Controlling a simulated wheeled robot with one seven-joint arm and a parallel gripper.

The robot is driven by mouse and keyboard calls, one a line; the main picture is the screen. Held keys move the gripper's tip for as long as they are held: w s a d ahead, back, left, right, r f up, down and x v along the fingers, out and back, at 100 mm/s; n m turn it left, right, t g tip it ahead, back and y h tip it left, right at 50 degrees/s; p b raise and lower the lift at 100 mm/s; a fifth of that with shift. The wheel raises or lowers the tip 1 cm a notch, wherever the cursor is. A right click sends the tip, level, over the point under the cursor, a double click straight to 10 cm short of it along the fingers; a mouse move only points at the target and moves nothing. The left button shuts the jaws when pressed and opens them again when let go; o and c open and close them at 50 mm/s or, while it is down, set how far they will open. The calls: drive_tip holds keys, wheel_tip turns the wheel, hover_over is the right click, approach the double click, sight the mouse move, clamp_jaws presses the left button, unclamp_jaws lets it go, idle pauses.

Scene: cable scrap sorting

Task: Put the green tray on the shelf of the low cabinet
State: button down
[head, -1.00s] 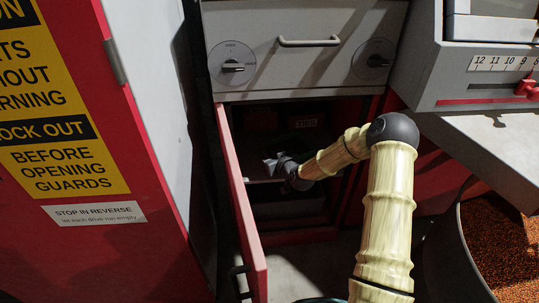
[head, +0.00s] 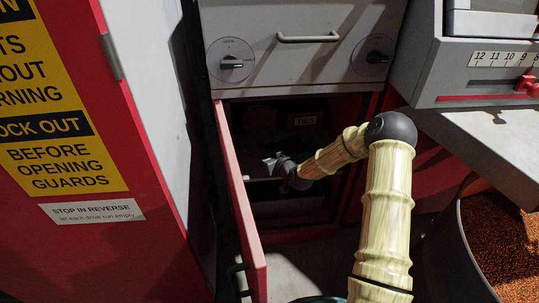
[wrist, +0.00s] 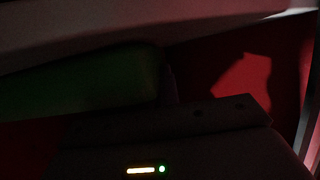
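The low cabinet (head: 258,248) stands open, with its red door (head: 240,205) swung out to the left. My arm reaches into its dark inside. My gripper (head: 272,165) is inside the opening, near the pale front edge of the shelf (head: 262,180). In the wrist view a dark green thing, likely the green tray (wrist: 80,85), lies at the left, close in front of my gripper. Its far end and what it rests on are hidden in shadow. The fingers do not show clearly, so I cannot tell whether they hold it.
A grey drawer front (head: 300,50) with a handle and two dials sits above the opening. A small labelled box (head: 305,119) is at the back inside. A red guard panel (head: 90,235) stands at the left. A bin of orange granules (head: 505,245) is at the right.

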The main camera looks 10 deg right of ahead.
drive_tip(key=c, duration=1.6)
unclamp_jaws()
drive_tip(key=shift+o, duration=0.2)
drive_tip(key=shift+f, duration=0.15)
drive_tip(key=p+v, duration=0.5)
drive_tip(key=v, duration=1.2)
drive_tip(key=shift+s+d, duration=0.15)
